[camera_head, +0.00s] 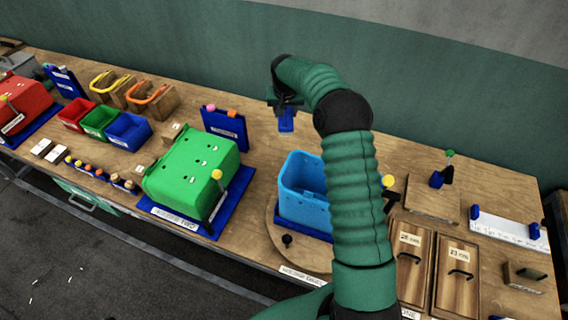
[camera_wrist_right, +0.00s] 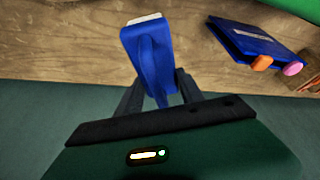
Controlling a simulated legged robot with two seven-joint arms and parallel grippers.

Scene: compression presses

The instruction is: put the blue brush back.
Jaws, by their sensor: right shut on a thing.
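The blue brush (camera_head: 286,121) is held in my right gripper (camera_head: 287,101), behind the light blue bin near the back of the table. In the right wrist view the brush (camera_wrist_right: 150,58) sits between the two dark fingers of the gripper (camera_wrist_right: 154,92), its white-edged end pointing away from the palm. The fingers are shut on it. The brush appears to be above the table; the frames do not clearly show whether it touches. My left gripper is not in view.
A light blue bin (camera_head: 303,205) stands on a round wooden board. A green press (camera_head: 190,168) and a blue labelled stand (camera_head: 225,128) with pink and orange knobs are to the left. Wooden boards (camera_head: 411,262) and a white label strip (camera_head: 508,234) lie to the right.

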